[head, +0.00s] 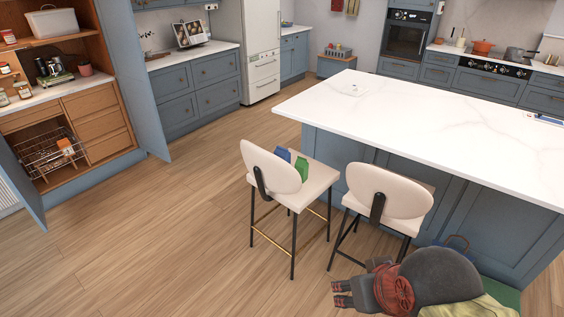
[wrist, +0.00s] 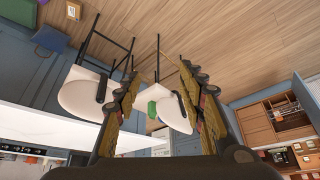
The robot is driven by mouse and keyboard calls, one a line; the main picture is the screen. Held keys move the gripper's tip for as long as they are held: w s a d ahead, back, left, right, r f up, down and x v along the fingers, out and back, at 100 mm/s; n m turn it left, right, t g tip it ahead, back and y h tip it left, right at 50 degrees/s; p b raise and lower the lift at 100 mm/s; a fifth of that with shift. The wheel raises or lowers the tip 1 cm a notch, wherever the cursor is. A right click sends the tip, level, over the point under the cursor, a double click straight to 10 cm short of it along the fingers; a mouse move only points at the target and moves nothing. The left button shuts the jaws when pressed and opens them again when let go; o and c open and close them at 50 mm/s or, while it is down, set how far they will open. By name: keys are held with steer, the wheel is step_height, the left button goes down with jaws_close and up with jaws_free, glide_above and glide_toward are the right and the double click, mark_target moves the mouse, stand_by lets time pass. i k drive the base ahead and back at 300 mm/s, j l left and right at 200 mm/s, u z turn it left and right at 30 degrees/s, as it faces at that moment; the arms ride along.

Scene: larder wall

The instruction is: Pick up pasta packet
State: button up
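A blue packet (head: 283,155) and a green packet (head: 301,168) stand side by side on the seat of the left stool. An orange-and-white packet (head: 66,146) lies in the pulled-out wire basket at the far left. No label can be read, so I cannot tell which one is pasta. My gripper (head: 340,293) is at the lower right, apart from the stools and the packets. In the wrist view my gripper (wrist: 161,74) has its fingers wide apart with nothing held. A green patch, likely the green packet (wrist: 152,107), shows beyond the gap between them.
The left stool (head: 316,178) and right stool (head: 390,190) stand along the white-topped island (head: 420,110). The open larder cupboard (head: 100,120) holds the wire basket (head: 42,155), jars and a scale. Wooden floor (head: 170,230) is clear between larder and stools.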

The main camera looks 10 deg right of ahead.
mark_target(283, 153)
steer(key=i+j+u, duration=0.15)
steer(key=u, duration=0.3)
steer(key=i+u, duration=0.45)
steer(key=i, duration=2.15)
steer(key=i+j+z, duration=0.1)
steer(key=i, duration=0.95)
steer(key=i+j, duration=0.1)
steer(key=i, duration=1)
steer(key=z, duration=0.4)
steer(key=i+z, duration=0.1)
steer(key=z, duration=0.35)
steer(key=j+z, duration=0.1)
steer(key=z, duration=0.3)
steer(key=i+z, duration=0.1)
steer(key=z, duration=0.3)
steer(key=j+z, duration=0.1)
steer(key=z, duration=0.35)
steer(key=l+z, duration=0.2)
steer(key=z, duration=2.1)
steer(key=i+l+z, duration=0.2)
steer(key=z, duration=0.15)
steer(key=i+l, duration=0.2)
steer(key=i, duration=0.25)
